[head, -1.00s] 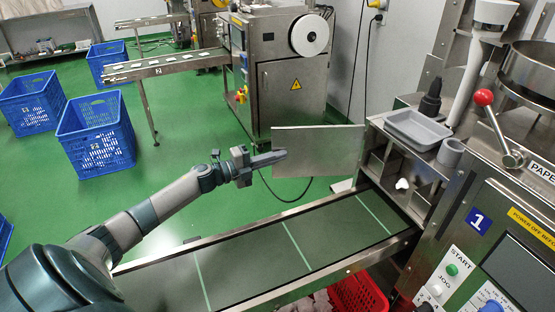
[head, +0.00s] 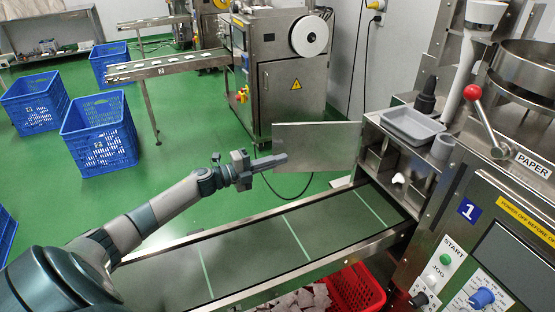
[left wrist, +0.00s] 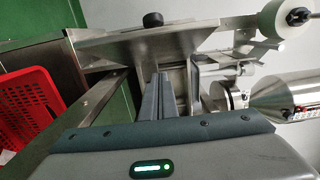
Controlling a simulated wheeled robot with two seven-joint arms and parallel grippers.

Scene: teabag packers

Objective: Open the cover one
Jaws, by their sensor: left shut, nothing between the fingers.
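Machine one, with a blue "1" label (head: 469,210), stands at the right in the head view. Its metal cover (head: 318,149) is a flat steel plate that stands swung out to the left of the machine's opening, above the conveyor. A steel plate, apparently this cover, also shows in the left wrist view (left wrist: 130,42). My left gripper (head: 283,159) is shut and empty, its fingertips near the cover's left edge; whether they touch it I cannot tell. The left wrist view shows its two fingers (left wrist: 158,95) together. My right gripper is not in view.
A conveyor belt (head: 250,255) runs below my left arm. A grey tray (head: 411,125) sits on the machine. Blue crates (head: 98,135) and a second machine (head: 290,90) stand behind on green floor.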

